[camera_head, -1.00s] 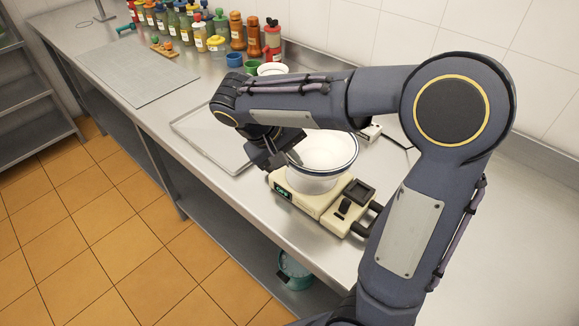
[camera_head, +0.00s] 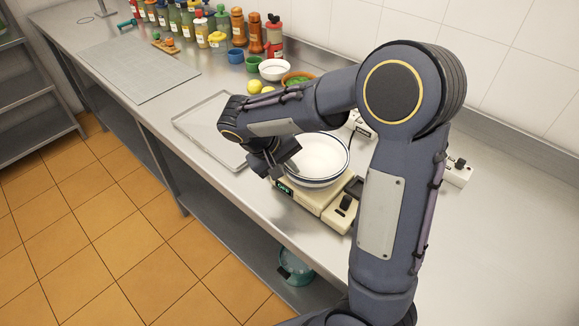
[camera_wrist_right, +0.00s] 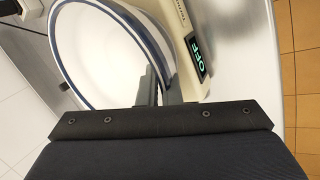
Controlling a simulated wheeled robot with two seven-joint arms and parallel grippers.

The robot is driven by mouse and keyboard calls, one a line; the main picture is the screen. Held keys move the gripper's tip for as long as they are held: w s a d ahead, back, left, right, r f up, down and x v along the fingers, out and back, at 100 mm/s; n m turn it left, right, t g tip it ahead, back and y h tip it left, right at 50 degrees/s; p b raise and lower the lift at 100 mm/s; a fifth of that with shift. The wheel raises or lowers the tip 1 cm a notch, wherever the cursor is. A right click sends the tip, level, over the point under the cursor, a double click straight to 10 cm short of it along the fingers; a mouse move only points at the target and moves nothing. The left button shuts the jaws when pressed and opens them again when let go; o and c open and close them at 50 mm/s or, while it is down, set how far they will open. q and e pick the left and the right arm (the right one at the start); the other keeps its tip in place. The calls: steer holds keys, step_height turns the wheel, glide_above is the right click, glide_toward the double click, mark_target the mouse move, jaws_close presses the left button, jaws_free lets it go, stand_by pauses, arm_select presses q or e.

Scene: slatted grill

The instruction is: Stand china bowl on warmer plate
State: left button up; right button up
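The white china bowl (camera_head: 320,155) with dark blue bands is over the cream warmer (camera_head: 325,201) on the counter. The bowl hides most of the warmer's plate, and I cannot tell whether its base touches it. My right gripper (camera_head: 284,163) is at the bowl's left near rim. In the right wrist view, the gripper (camera_wrist_right: 159,92) has its fingers close together on either side of the rim of the bowl (camera_wrist_right: 100,55), pinching its wall. The warmer's display (camera_wrist_right: 200,55) reads OFF. My left gripper is out of view.
A shallow metal tray (camera_head: 200,125) lies left of the warmer. Behind are a small white bowl (camera_head: 274,69), yellow fruit and several bottles. A power strip (camera_head: 458,172) lies to the right. My right arm crosses the counter's right side.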

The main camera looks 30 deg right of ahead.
steer(key=o, duration=0.4)
steer(key=shift+r+p, duration=0.3)
steer(key=shift+p, duration=0.05)
steer(key=shift+a+r, duration=0.25)
steer(key=v, duration=1)
steer(key=shift+s+a+f+m+t+y, duration=0.1)
steer(key=shift+s+a+f+t+y, duration=0.3)
steer(key=shift+s+f+t+y, duration=1.85)
steer(key=shift+s+a+r+m+g+y, duration=0.1)
steer(key=shift+s+a+r+g+y, duration=0.45)
steer(key=shift+s, duration=3.55)
steer(key=shift+s+a+f+m+t+y, duration=0.15)
steer(key=shift+s+f+t+y, duration=0.6)
steer(key=shift+s+t+y, duration=1.7)
steer(key=shift+s+g+h, duration=0.45)
steer(key=shift+s+g, duration=0.3)
steer(key=shift+g, duration=0.3)
